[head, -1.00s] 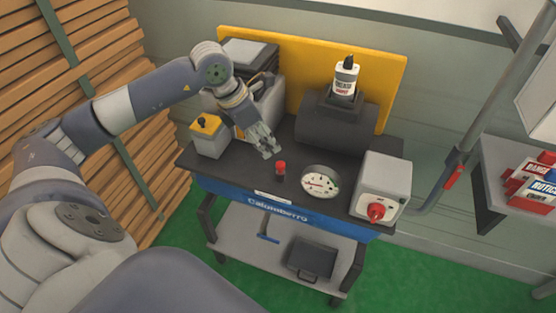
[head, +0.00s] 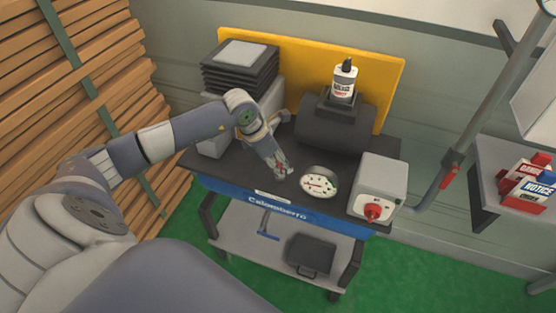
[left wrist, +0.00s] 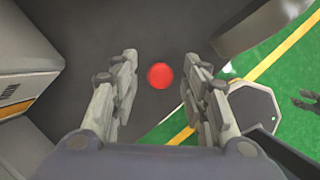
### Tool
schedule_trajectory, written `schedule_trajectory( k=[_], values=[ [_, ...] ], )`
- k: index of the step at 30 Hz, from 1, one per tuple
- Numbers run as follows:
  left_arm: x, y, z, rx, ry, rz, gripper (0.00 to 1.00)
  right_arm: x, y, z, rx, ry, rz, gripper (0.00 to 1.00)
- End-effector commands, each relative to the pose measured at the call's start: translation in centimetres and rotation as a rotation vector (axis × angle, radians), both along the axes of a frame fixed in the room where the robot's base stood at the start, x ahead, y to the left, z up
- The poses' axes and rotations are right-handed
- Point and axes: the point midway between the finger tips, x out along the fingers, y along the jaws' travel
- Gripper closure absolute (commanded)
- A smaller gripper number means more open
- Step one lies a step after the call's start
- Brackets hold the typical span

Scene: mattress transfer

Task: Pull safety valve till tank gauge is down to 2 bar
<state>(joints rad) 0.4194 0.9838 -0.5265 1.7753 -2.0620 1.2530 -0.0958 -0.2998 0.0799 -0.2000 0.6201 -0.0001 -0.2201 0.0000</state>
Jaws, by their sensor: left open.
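The safety valve has a round red knob, which shows in the left wrist view (left wrist: 160,76) in the gap between the fingers of my left gripper (left wrist: 161,88). The fingers are open, one on each side of the knob, with space visible around it. In the head view the left gripper (head: 281,171) is over the valve and hides most of it. The round white tank gauge (head: 319,183) is just right of the gripper. Its red needle points to the left, and its numbers are too small to read.
A grey box with a red knob (head: 373,212) stands right of the gauge. The dark tank (head: 337,129) is behind, with a bottle (head: 344,83) above it. Black stacked trays (head: 240,67) stand at the back left. The bench's front left top is clear.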

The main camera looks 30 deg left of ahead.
Motion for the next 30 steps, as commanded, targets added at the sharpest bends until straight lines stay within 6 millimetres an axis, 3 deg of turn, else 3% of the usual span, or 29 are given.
schedule_trajectory(
  k=[2,8,25,26,27,28,30],
  values=[
    [0.0,0.0,0.0,0.0,0.0,0.0,0.58,0.0,0.0,0.0,0.0,0.0,0.0,0.6],
    [0.0,0.0,0.0,-0.001,0.0,0.0,1.0,0.0,0.0,0.0,0.0,0.0,0.0,0.6],
    [0.0,0.0,1.7,-0.001,-0.001,0.001,1.0,0.0,0.0,-0.5,0.0,0.0,0.0,0.6],
    [0.0,0.0,1.7,-0.001,-0.001,0.001,0.76,0.0,0.0,-0.5,0.0,0.0,0.0,0.6],
    [0.0,0.0,1.7,-0.001,-0.001,0.001,0.67,0.0,0.0,-0.5,0.0,0.0,0.0,0.6],
    [0.0,0.0,1.7,-0.001,-0.001,0.001,0.6,0.0,0.0,-0.5,0.0,0.0,0.0,0.6],
    [0.0,0.0,1.7,-0.001,-0.001,0.001,0.58,0.0,0.0,-0.5,0.0,0.0,0.0,0.6]
  ],
)
